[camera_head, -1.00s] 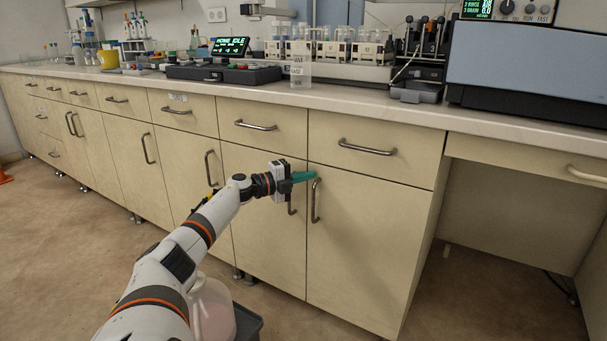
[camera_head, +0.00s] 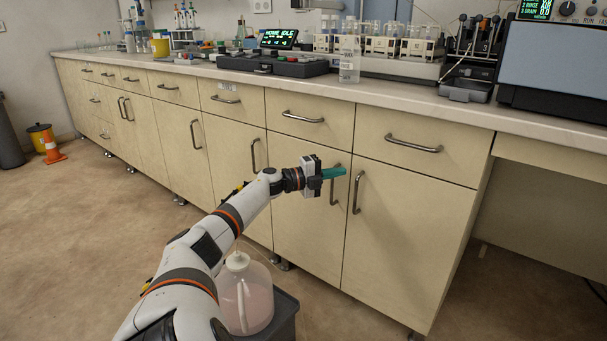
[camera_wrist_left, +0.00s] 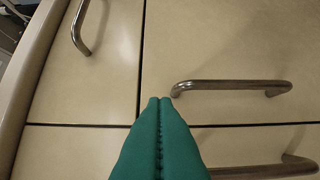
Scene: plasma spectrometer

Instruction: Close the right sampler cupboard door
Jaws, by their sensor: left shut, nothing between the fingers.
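The right cupboard door (camera_head: 405,240) is a cream panel below a wide drawer (camera_head: 430,160). It looks flush with the cabinet front, and its upright bar handle (camera_head: 357,193) is near its left edge. My left gripper (camera_head: 342,173) is shut and empty, with teal fingers pointing at the door's upper left area. In the left wrist view, the picture is turned sideways. The shut fingertips (camera_wrist_left: 164,101) appear beside the upper end of the right door's handle (camera_wrist_left: 232,84); contact cannot be told. The neighbouring door's handle (camera_wrist_left: 265,169) shows below. My right gripper is out of view.
The countertop (camera_head: 400,100) overhangs the cabinets and carries instruments and racks. Open knee space (camera_head: 530,230) lies to the right. An orange cone (camera_head: 53,150) stands far left.

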